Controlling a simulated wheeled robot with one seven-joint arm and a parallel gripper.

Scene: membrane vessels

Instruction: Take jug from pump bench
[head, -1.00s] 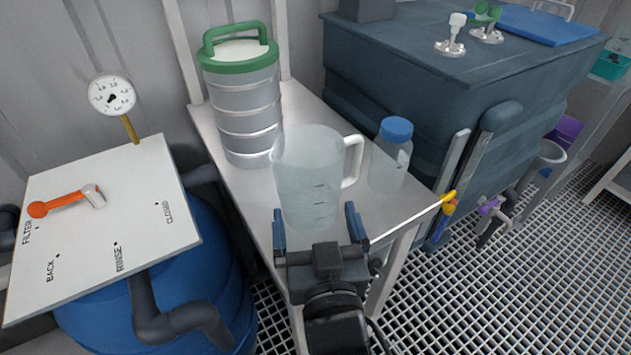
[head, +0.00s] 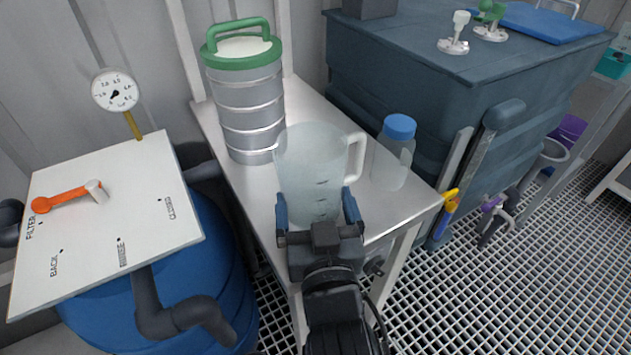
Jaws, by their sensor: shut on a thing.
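The jug (head: 312,160) is a clear, frosted, tapered vessel with a white handle on its right side. It stands upright on the pump bench (head: 395,210), a narrow pale metal table, near its front end. My gripper (head: 317,208) reaches in from the front, with one blue-padded finger on each side of the jug's lower body. It is shut on the jug. The jug's lower front is partly hidden by my gripper. I cannot tell any gap between its base and the bench.
A blue-capped clear bottle (head: 393,155) stands close right of the jug. A stacked metal canister (head: 247,105) with green lid stands behind left. A panel with an orange lever (head: 70,196) is at left. A dark tank (head: 420,90) stands at back right. Open grating floor (head: 510,270) lies right.

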